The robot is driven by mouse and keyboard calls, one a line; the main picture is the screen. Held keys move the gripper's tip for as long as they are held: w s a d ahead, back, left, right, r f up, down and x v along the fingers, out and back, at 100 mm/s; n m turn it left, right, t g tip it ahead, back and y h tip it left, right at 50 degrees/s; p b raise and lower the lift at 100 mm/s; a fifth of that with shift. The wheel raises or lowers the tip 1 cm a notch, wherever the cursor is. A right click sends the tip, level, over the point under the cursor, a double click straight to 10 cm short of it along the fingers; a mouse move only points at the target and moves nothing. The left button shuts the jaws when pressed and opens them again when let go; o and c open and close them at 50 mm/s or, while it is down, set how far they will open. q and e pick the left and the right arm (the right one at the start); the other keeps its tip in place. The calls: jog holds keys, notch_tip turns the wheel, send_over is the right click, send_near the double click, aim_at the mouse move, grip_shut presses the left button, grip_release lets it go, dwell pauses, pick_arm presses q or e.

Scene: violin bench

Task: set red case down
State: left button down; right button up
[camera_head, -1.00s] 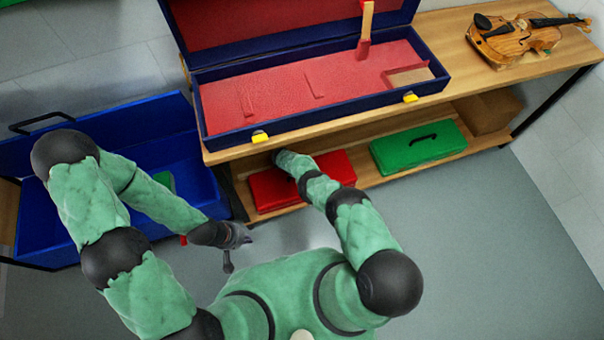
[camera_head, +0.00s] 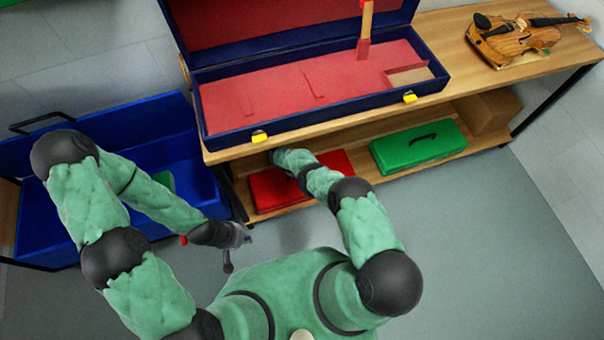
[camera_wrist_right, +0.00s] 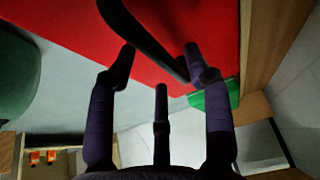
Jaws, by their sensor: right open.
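The red case (camera_head: 275,190) lies on the lower shelf under the bench top, left of the green case (camera_head: 418,146). My right arm crosses in front of it and hides its middle. The right gripper is hidden in the head view. In the right wrist view the right gripper (camera_wrist_right: 160,50) is open, its fingers spread around the black handle (camera_wrist_right: 152,38) on the red case (camera_wrist_right: 88,32); whether they touch it is unclear. My left gripper (camera_head: 238,252) hangs empty with fingers apart, left of my body and near the blue bin.
A blue open case with red lining (camera_head: 310,88) and a violin (camera_head: 515,40) stand on the bench top (camera_head: 445,100). A blue bin (camera_head: 60,225) is at the left. A cardboard box (camera_head: 490,110) sits at the shelf's right end. The floor at right is clear.

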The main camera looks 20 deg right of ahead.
jog(key=shift+v, duration=1.35)
jog(key=a, duration=1.2)
jog(key=shift+s+f, duration=0.1)
jog(key=shift+s, duration=0.2)
jog(key=shift+d, duration=0.1)
